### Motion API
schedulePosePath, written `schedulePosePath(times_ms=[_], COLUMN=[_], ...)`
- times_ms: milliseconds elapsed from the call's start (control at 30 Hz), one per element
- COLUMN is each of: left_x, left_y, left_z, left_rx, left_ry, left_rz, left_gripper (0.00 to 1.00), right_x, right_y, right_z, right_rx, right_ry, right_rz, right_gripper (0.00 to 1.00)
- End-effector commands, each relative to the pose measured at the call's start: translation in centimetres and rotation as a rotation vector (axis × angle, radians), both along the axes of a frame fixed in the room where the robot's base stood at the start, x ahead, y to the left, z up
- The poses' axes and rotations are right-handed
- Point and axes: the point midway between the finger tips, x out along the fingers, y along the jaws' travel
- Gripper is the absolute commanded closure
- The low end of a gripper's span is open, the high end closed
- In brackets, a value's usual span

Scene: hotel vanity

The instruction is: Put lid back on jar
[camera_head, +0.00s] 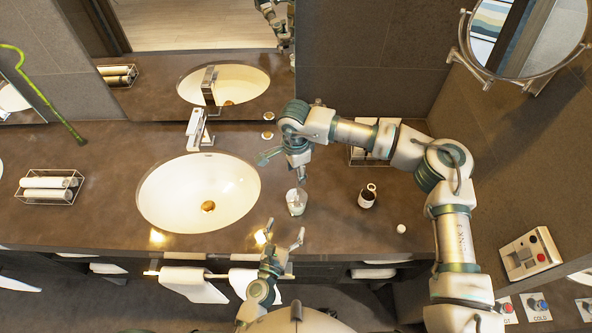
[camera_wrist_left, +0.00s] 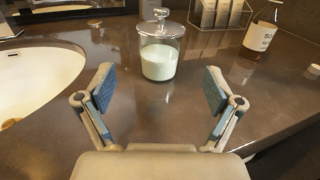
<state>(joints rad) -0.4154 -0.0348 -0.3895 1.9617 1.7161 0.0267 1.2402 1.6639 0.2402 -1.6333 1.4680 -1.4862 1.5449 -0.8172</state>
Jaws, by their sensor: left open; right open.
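The clear glass jar (camera_head: 296,206) with pale, milky contents stands upright on the brown counter, right of the sink. In the left wrist view the jar (camera_wrist_left: 159,60) is ahead of my open fingers and apart from them. The glass lid (camera_wrist_left: 160,26) with its round knob appears to sit on the jar's mouth; its exact seating is hard to tell. My left gripper (camera_head: 283,233) is open and empty by the counter's front edge; its fingers (camera_wrist_left: 160,92) also show in the wrist view. My right gripper (camera_head: 284,169) is open, just behind and above the jar.
A brown labelled bottle (camera_head: 366,198) and a small white object (camera_head: 401,228) stand right of the jar. The sink (camera_head: 180,192) and faucet (camera_head: 200,128) are left. A rack (camera_head: 371,150) is behind my right arm. Towels (camera_head: 193,285) hang below the front edge.

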Motion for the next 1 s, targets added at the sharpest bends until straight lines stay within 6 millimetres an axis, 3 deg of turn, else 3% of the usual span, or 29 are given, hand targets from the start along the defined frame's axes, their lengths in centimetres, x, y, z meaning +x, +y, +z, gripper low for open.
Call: schedulePosePath(times_ms=[267, 1000], left_x=[-1.9, -2.1], left_y=[0.7, 0.7], left_z=[0.0, 0.0], left_rx=[-0.001, 0.001], left_ry=[0.000, 0.000], left_rz=[0.003, 0.002], left_gripper=[0.08, 0.08], right_x=[0.1, 0.0], right_y=[0.0, 0.0], right_z=[-0.1, 0.0], right_rx=[0.000, 0.000], right_ry=[0.001, 0.000], right_rz=[0.000, 0.000], right_gripper=[0.50, 0.50])
